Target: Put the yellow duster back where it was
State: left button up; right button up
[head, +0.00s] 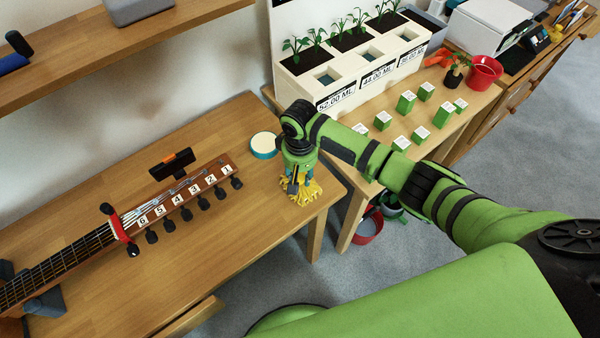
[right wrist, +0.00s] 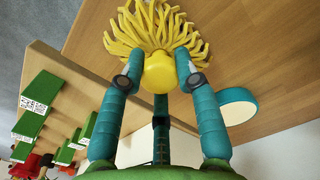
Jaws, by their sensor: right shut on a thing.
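The yellow duster (head: 301,192) is at the right end of the wooden table, its strands spread at the tabletop. My right gripper (head: 296,178) is above it and shut on it. In the right wrist view, the teal fingers of my right gripper (right wrist: 160,72) close on both sides of the round yellow knob of the duster (right wrist: 150,35). Whether the strands touch the tabletop or hang just above it, I cannot tell. My left gripper is not in view.
A round teal tin with a pale top (head: 264,145) stands close behind the duster. Green boxes (head: 406,102) and a planter (head: 350,75) occupy the neighbouring table.

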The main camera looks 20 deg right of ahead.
aim_at(300, 175)
jog(key=shift+f, duration=0.1)
jog(key=o, duration=1)
notch_tip(300, 175, up, 12)
jog(key=shift+r, duration=0.15)
